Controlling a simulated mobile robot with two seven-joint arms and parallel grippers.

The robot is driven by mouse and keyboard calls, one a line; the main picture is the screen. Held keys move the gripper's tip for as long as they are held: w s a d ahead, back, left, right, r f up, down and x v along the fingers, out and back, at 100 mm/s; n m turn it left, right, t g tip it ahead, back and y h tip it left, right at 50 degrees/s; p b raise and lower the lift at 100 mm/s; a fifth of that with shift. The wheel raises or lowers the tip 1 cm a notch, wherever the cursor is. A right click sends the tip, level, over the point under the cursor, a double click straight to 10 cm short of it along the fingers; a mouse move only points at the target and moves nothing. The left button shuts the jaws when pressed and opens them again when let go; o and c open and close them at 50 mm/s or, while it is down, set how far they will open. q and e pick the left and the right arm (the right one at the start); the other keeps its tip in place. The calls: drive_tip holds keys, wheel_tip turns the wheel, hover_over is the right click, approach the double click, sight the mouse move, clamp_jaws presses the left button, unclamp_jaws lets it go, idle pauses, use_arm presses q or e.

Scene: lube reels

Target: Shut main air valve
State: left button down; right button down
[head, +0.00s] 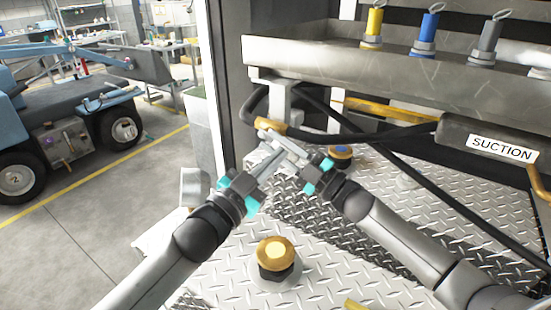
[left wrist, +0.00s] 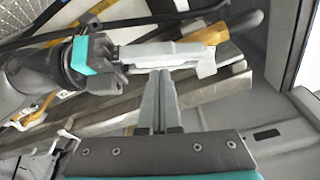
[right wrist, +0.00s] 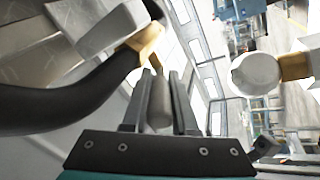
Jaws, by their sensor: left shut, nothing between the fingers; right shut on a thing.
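The valve appears as a brass fitting (head: 271,125) on a black hose below the grey beam. In the right wrist view the brass fitting (right wrist: 148,42) has a grey lever (right wrist: 160,104) reaching back from it. My right gripper (head: 272,136) is shut on that lever, which lies between its fingers (right wrist: 158,98). My left gripper (head: 276,150) is shut and empty, just below and in front of the right fingers. In the left wrist view its closed fingers (left wrist: 158,98) point toward the right gripper (left wrist: 205,60). The lever is mostly hidden in the head view.
A grey beam with yellow (head: 374,22), blue (head: 430,28) and grey fittings hangs above. A "SUCTION" box (head: 490,147) and black hoses lie to the right. A yellow-topped knob (head: 275,253) stands on the diamond plate below. Open floor and a blue vehicle (head: 70,125) are left.

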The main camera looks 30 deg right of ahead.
use_arm(q)
drive_tip(key=shift+w+d, duration=0.1)
use_arm(e)
drive_tip(key=shift+f, duration=0.15)
use_arm(q)
drive_tip(key=shift+w+f+m, duration=0.2)
drive_tip(key=shift+f+m, duration=0.2)
use_arm(e)
drive_tip(key=shift+s+a, duration=0.1)
drive_tip(key=shift+a, duration=0.2)
drive_tip(key=c, duration=0.7)
unclamp_jaws()
drive_tip(key=shift+r, duration=0.2)
drive_tip(key=shift+s+d, duration=0.1)
drive_tip(key=shift+d, duration=0.05)
